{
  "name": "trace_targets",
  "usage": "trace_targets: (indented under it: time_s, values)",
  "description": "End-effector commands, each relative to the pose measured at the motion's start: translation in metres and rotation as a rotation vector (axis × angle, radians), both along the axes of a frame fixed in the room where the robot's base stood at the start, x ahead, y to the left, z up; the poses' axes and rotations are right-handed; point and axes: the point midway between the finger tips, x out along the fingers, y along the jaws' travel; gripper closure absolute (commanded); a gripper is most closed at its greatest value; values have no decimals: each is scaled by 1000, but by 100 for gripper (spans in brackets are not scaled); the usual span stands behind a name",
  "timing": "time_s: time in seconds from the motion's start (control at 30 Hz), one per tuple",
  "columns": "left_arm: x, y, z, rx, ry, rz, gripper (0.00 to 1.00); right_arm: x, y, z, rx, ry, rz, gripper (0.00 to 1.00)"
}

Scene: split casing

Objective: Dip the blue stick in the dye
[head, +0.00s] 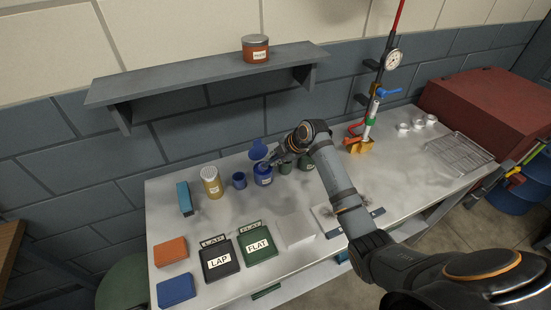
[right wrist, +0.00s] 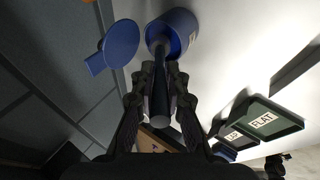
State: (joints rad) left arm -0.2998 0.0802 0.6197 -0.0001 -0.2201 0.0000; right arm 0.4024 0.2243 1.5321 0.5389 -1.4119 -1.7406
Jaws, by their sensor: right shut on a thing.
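The dark blue stick (right wrist: 160,96) is held between the fingers of my right gripper (right wrist: 160,76), seen in the right wrist view. Its far end reaches the mouth of a blue jar (right wrist: 181,28) and appears to be inside it; the tip is hidden. In the head view the labelled blue jar (head: 263,180) stands on the bench, with my right gripper (head: 271,161) just above and right of it. The jar's round blue lid (head: 258,149) stands open at its back; it also shows in the right wrist view (right wrist: 122,43). My left gripper is not in view.
LAP (head: 220,263) and FLAT (head: 258,245) trays lie in front. A shelf (head: 200,76) overhangs the bench's back.

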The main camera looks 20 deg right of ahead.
Motion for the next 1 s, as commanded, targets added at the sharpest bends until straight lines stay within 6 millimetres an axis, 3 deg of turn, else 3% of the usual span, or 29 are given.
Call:
trace_targets:
  time_s: [0.27, 1.0]
  values:
    - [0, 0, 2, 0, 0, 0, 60, -1, 0, 1, 0, 5, -1, 100]
    - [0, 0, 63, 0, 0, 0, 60, 0, 0, 70, 0, 0, -1, 100]
